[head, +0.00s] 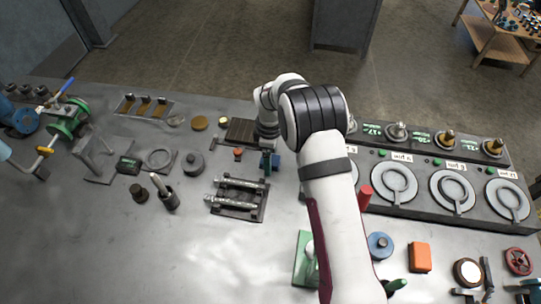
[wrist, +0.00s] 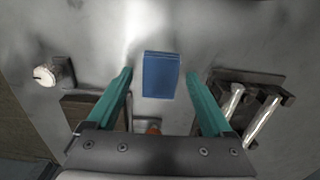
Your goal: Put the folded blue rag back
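The folded blue rag (wrist: 161,76) is a small blue block shape in the wrist view, lying on the grey tabletop. It also shows in the head view (head: 275,161), partly hidden by my gripper. My gripper (wrist: 158,74) is open, its two teal fingers on either side of the rag with a gap on each side. The height of the fingertips above the table is hard to tell. No marked spot for the rag is plain to see.
A rack (head: 236,207) with silver rods is close by, also at right in the wrist view (wrist: 262,84). A dark slatted board (head: 241,130) and an orange piece (head: 238,153) are nearby. A long console (head: 415,210) stands right. The front-left tabletop is clear.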

